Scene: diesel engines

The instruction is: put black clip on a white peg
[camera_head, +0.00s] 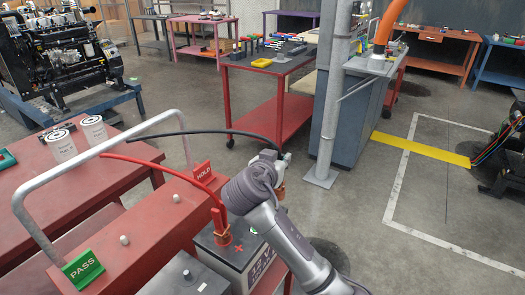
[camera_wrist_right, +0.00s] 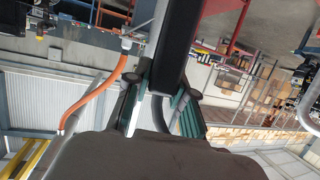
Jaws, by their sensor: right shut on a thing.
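My right gripper (camera_head: 282,160) is in the air to the right of the red cart top and battery. It is shut on the black clip, which is mostly hidden by my arm; a copper-coloured part (camera_head: 280,191) shows below. In the right wrist view a dark body, the black clip (camera_wrist_right: 178,45), runs up from between the fingers (camera_wrist_right: 162,100). A black cable (camera_head: 200,132) arcs left from the gripper. Two small white pegs stand on the red cart top, one nearer PASS (camera_head: 124,240) and one nearer HOLD (camera_head: 177,198). Both look bare. My left gripper is out of view.
A red clip (camera_head: 219,222) with a red cable (camera_head: 150,163) sits on the dark battery (camera_head: 232,255). Green PASS (camera_head: 83,269) and red HOLD (camera_head: 202,171) signs stand on the cart. A grey handle (camera_head: 60,164) rises behind the pegs.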

